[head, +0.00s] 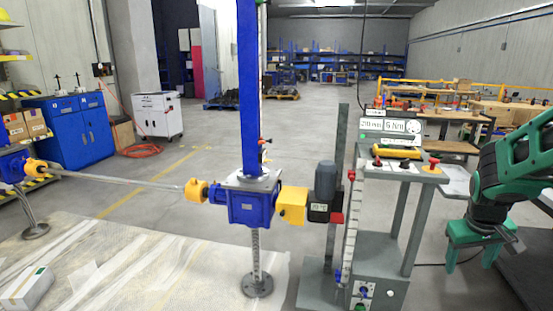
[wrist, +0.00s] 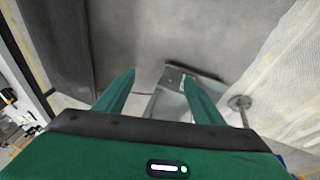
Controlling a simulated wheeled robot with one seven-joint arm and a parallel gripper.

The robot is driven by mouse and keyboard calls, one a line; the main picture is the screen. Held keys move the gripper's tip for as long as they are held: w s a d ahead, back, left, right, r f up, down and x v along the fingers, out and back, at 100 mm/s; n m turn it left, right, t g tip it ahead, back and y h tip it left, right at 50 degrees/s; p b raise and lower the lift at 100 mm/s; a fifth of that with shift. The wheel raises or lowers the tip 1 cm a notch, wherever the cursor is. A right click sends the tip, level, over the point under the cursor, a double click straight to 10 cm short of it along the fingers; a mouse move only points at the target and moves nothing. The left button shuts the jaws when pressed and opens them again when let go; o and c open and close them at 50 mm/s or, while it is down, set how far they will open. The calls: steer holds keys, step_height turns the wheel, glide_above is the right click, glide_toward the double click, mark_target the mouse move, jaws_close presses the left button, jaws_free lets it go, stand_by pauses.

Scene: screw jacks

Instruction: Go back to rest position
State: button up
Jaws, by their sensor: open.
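My gripper (head: 474,256) hangs at the right side of the head view, fingers pointing down, on my green arm. It is open and empty. In the wrist view my gripper (wrist: 158,85) shows two green fingers spread apart with nothing between them. Beyond the fingers lie the grey floor and the grey base of the control stand (wrist: 172,100). In the head view the control stand (head: 368,255) is to the left of my gripper, with a clear gap between them.
A blue screw jack (head: 245,205) with a yellow coupling and motor (head: 325,182) stands left of the stand. A dark mat (head: 530,270) lies at the right edge. Wooden workbenches (head: 450,147) are behind. Open floor (head: 300,120) extends toward the back.

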steer(key=s+a+r+m+g+y, duration=0.1)
steer(key=s+a, duration=0.4)
steer(key=s, duration=0.5)
steer(key=s+a+r+m+g+y, duration=0.1)
steer(key=s+a, duration=0.4)
steer(key=s, duration=0.5)
steer(key=r+m+y, duration=0.1)
steer(key=m, duration=0.1)
steer(key=shift+s+a+r+m, duration=0.25)
steer(key=shift+r+m, duration=0.05)
steer(key=shift+r, duration=0.1)
steer(key=shift+w+f, duration=0.25)
steer(key=shift+w, duration=0.35)
